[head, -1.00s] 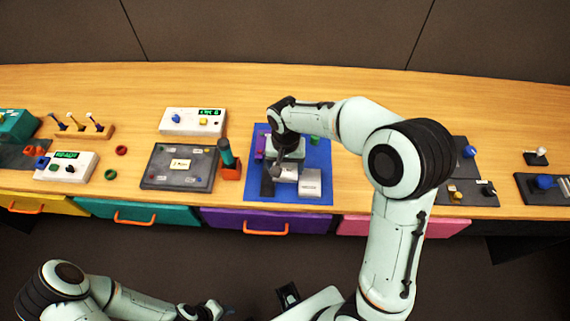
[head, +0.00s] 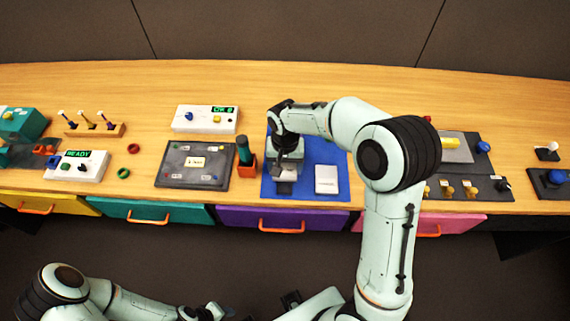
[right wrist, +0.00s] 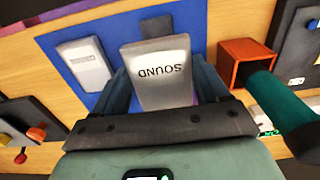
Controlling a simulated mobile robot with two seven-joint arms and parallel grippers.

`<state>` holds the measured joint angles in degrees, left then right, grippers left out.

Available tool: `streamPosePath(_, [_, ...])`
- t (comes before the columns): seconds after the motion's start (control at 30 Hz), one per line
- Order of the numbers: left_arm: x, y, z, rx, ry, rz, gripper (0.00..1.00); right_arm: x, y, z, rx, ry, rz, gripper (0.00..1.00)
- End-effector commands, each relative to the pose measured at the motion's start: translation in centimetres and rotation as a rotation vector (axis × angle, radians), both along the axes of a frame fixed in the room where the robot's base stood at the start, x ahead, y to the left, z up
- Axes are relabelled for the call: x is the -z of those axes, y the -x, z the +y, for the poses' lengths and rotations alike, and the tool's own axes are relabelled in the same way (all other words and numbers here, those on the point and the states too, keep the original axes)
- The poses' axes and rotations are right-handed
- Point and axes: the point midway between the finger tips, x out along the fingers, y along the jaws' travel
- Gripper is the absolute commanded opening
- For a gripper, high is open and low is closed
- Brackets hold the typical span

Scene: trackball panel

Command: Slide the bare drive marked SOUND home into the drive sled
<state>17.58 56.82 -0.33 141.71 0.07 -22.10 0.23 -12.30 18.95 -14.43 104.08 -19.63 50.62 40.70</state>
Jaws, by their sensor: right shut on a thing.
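The bare drive marked SOUND (right wrist: 158,72) is a light grey block held between the two fingers of my right gripper (right wrist: 163,90). In the head view my right gripper (head: 285,165) is over the left part of the blue mat (head: 308,152), with a dark piece (head: 284,188) just in front of it. I cannot tell whether this piece is the drive sled; my gripper and wrist hide most of that spot. My left gripper (head: 212,311) is low at the bottom edge, away from the bench, its jaws unclear.
A second pale drive (head: 326,180) lies on the mat to the right; it also shows in the right wrist view (right wrist: 83,64). An orange holder (head: 246,165) with a green-handled tool (head: 243,150) stands close to the mat's left edge. A dark panel (head: 195,165) lies further left.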

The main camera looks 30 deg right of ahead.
Motion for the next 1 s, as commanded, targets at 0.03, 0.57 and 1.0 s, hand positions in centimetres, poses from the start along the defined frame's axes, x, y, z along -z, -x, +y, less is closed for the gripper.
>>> streamPosePath(0.03, [0.2, 0.1, 0.0, -0.001, 0.0, 0.001, 0.43, 0.2, 0.0, 0.0, 0.0, 0.0, 0.0, 0.5])
streamPosePath(0.57, [3.2, 1.8, 0.0, 0.0, -0.001, 0.021, 0.43, 4.5, 0.1, 0.0, 0.001, 0.0, 0.001, 0.5])
streamPosePath(1.0, [3.8, 2.1, 0.0, 0.0, -0.001, 0.024, 0.43, 5.5, 0.0, 0.0, 0.0, 0.0, -0.001, 0.5])
